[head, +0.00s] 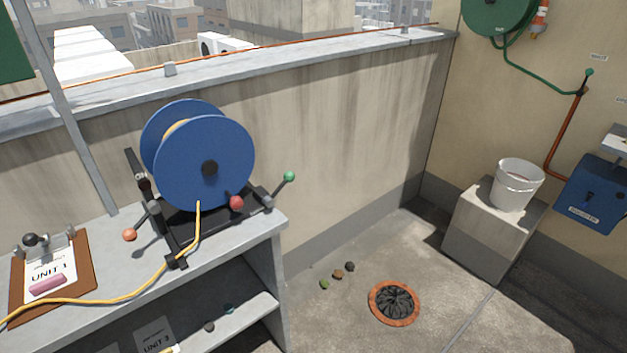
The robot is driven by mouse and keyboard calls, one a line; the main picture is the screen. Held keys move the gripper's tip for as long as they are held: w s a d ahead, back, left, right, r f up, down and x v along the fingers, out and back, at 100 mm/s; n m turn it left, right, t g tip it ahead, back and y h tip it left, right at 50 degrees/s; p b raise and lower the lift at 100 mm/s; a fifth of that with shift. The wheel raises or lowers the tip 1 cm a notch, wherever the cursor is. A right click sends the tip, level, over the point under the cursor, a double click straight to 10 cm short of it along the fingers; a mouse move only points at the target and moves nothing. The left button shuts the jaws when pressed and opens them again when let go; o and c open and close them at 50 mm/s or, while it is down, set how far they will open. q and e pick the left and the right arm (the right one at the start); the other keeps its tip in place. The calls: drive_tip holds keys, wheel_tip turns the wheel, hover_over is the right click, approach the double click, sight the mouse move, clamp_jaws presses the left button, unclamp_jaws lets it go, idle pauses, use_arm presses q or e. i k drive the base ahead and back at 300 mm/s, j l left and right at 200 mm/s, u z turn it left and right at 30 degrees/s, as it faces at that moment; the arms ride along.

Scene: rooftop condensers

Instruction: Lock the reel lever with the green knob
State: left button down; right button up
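A blue cable reel (210,165) stands on a black frame (215,218) on the grey bench. A lever with a green knob (289,176) sticks out at the right of the frame, its knob tilted up and to the right. A red knob (236,203) is at the reel's lower front. An orange knob (130,235) is on another lever at the left of the frame. A yellow cable (130,298) runs from the reel across the bench to the left. Neither of my grippers is in view.
A clipboard (20,300) lies on the bench (110,250) at left. A round drain (394,303) and several small pebbles are on the floor. A white bucket (517,185) stands on a concrete block (482,240). A wall pipe at right has another green knob (589,72).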

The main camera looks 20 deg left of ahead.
sight(289, 176)
drive_tip(key=i+l, duration=0.35)
drive_tip(key=l, duration=0.15)
drive_tip(key=i+l+u, duration=0.15)
drive_tip(key=i+l, duration=0.2)
drive_tip(key=l, duration=0.15)
